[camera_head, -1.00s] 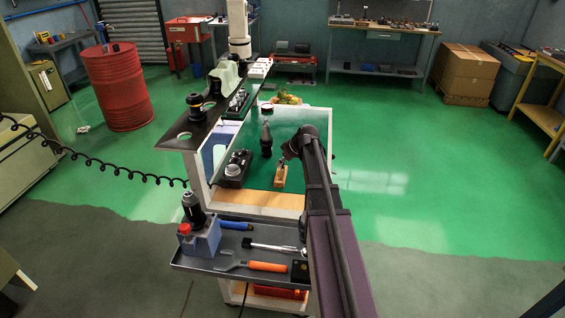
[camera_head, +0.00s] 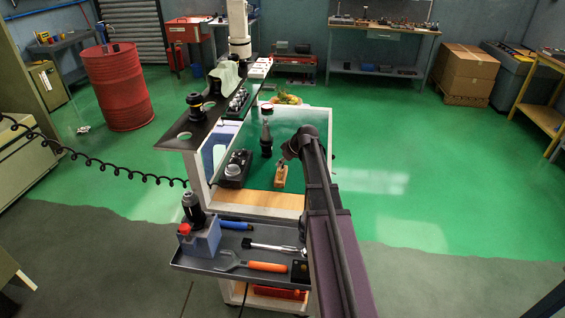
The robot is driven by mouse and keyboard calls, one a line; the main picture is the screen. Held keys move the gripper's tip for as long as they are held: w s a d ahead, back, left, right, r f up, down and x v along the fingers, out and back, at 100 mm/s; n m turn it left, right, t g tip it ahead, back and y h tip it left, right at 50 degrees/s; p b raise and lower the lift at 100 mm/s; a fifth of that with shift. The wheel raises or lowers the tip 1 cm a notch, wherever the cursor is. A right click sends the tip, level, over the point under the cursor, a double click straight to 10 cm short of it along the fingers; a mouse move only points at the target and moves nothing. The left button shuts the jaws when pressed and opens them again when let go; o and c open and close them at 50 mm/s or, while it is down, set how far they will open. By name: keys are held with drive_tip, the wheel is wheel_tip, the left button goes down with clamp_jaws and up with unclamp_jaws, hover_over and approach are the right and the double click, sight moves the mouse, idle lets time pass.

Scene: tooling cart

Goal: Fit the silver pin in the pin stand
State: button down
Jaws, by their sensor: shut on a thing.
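The pin stand appears to be the small wooden block (camera_head: 280,178) on the green mat of the cart, right of the middle of the cart top. My gripper (camera_head: 283,163) is at the end of my dark arm, pointing down just above the block. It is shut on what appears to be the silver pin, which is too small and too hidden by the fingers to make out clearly. I cannot tell whether the pin's lower end is in the block or above it.
A dark tool holder (camera_head: 266,138) stands upright behind the block. A black box with a round silver part (camera_head: 234,170) sits to its left. A front tray (camera_head: 232,262) holds a blue block, a ratchet and an orange-handled tool. A dark shelf with holes (camera_head: 190,138) runs along the left.

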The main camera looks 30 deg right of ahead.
drive_tip(key=shift+f+b, duration=0.85)
drive_tip(key=shift+f, duration=0.1)
idle(0.8)
idle(0.4)
drive_tip(key=c, duration=0.6)
unclamp_jaws()
drive_tip(key=shift+o, duration=0.2)
drive_tip(key=shift+r, duration=0.2)
wheel_tip(320, 180, up, 6)
drive_tip(key=p, duration=0.6)
drive_tip(key=shift+a+r+m+h+p, duration=0.1)
drive_tip(key=shift+r+m+h+p, duration=0.2)
drive_tip(key=shift+m, duration=0.45)
drive_tip(key=shift+r+m+h+p, duration=0.1)
drive_tip(key=shift+m+h+p, duration=0.2)
drive_tip(key=shift+m+p, duration=0.35)
drive_tip(key=shift+a+r+m+h+p, duration=0.15)
drive_tip(key=shift+m+h+p, duration=0.15)
drive_tip(key=shift+m, duration=0.6)
drive_tip(key=shift+w+r+m+g+h+p, duration=0.1)
drive_tip(key=shift+r+m+g+h+p, duration=0.2)
drive_tip(key=shift+m, duration=0.55)
drive_tip(key=shift+r+m+g+h+p, duration=0.15)
drive_tip(key=shift+m+p, duration=0.2)
drive_tip(key=shift+m, duration=0.45)
drive_tip(key=shift+w+r+m+g+h+p, duration=0.15)
drive_tip(key=shift+r+m+h+p, duration=0.15)
drive_tip(key=shift+m, duration=0.55)
drive_tip(key=shift+s+f, duration=0.1)
